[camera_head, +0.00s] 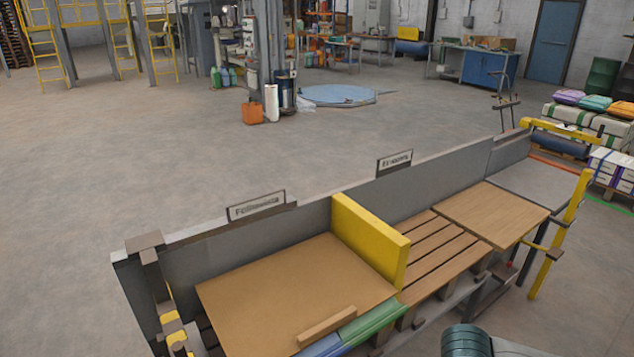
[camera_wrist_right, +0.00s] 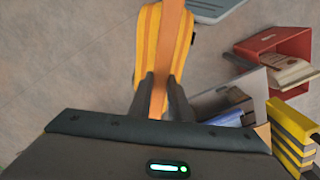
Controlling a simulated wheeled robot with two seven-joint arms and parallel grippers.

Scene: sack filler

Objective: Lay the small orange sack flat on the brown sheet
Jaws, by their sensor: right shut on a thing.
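In the right wrist view the small orange sack (camera_wrist_right: 149,45), orange with yellow bands, hangs between the fingers of my right gripper (camera_wrist_right: 164,100). The gripper is shut on it, and the sack's far end runs out of the top of the picture. Bare floor shows behind the sack there. In the head view the brown sheet (camera_head: 280,290) lies flat on the left part of the bench, left of the yellow divider. The sack and right gripper are not in the head view. My left gripper is in neither view.
The yellow divider (camera_head: 372,238) stands upright between the sheet and the slatted section (camera_head: 440,250). A wooden strip (camera_head: 326,325) and a blue-green roll (camera_head: 368,322) lie along the sheet's front edge. A grey wall (camera_head: 320,217) runs along the bench's back. The sheet's middle is clear.

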